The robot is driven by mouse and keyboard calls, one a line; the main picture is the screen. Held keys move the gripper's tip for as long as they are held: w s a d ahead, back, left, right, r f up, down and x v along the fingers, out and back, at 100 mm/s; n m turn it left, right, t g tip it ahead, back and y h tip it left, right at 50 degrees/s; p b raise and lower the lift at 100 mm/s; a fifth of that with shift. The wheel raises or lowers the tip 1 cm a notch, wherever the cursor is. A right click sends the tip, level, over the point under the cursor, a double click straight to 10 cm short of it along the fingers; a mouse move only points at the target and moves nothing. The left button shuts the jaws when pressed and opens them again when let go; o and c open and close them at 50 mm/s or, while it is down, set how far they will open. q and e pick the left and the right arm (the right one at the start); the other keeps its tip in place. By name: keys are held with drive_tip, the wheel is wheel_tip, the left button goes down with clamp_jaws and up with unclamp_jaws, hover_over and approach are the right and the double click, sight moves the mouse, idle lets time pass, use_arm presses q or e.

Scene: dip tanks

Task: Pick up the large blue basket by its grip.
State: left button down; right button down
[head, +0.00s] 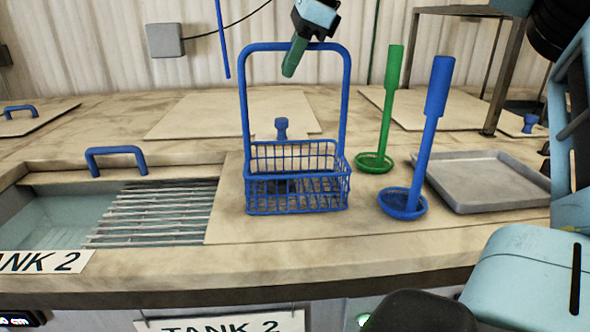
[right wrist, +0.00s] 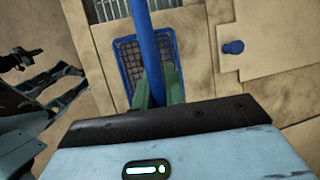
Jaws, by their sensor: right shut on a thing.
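The large blue basket (head: 298,192) is a wire basket with a tall hoop handle; it looks upright on the worktop, right of the tank's slatted rack. Its grip is the top bar (head: 315,46) of the hoop. My right gripper (head: 293,57) comes down from above, its green fingers at this bar. In the right wrist view the fingers (right wrist: 158,92) are closed on the blue bar (right wrist: 146,45), with the basket mesh (right wrist: 127,62) below. The fingers hide part of the bar. My left gripper does not show.
A green ladle-like dipper (head: 391,75) and a blue one (head: 437,85) stand right of the basket, near a grey tray (head: 487,182). A lid with a blue knob (head: 281,128) lies behind it. Open tank water (head: 65,220) and a slatted rack (head: 155,212) are at left.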

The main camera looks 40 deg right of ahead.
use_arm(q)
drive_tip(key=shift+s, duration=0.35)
use_arm(e)
drive_tip(key=shift+f, duration=0.1)
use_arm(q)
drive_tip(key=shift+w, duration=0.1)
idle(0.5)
